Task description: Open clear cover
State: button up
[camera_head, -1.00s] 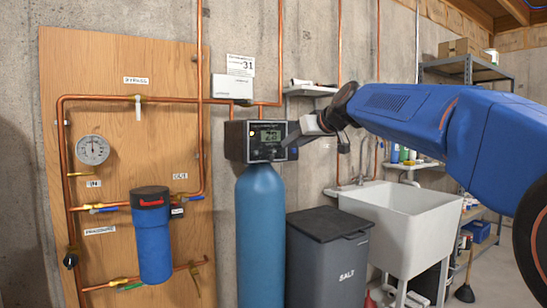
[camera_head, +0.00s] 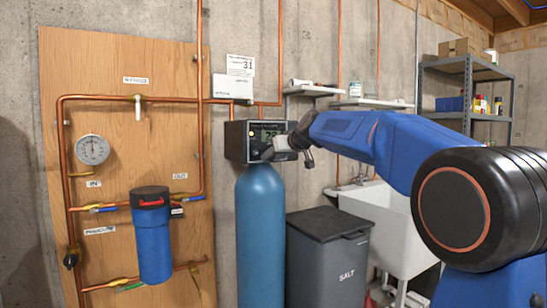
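The control head (camera_head: 238,140), a dark box with a small lit display, sits on top of the tall blue tank (camera_head: 260,235). A clear cover cannot be told apart from the front of the box at this size. My gripper (camera_head: 270,151) is in front of the right part of the control head and hides part of the display and the panel below it. I cannot tell whether it touches the box, or whether its fingers are open or shut. My blue arm reaches in from the right.
A wooden panel (camera_head: 120,70) at left carries copper pipes, a round gauge (camera_head: 92,149) and a blue filter housing (camera_head: 152,240). A grey salt bin (camera_head: 325,255) stands right of the tank, before a white sink (camera_head: 375,205). A metal shelf (camera_head: 465,70) stands behind.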

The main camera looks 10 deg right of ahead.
jog(key=shift+w, duration=0.15)
jog(key=shift+c, duration=0.3)
grip_shut()
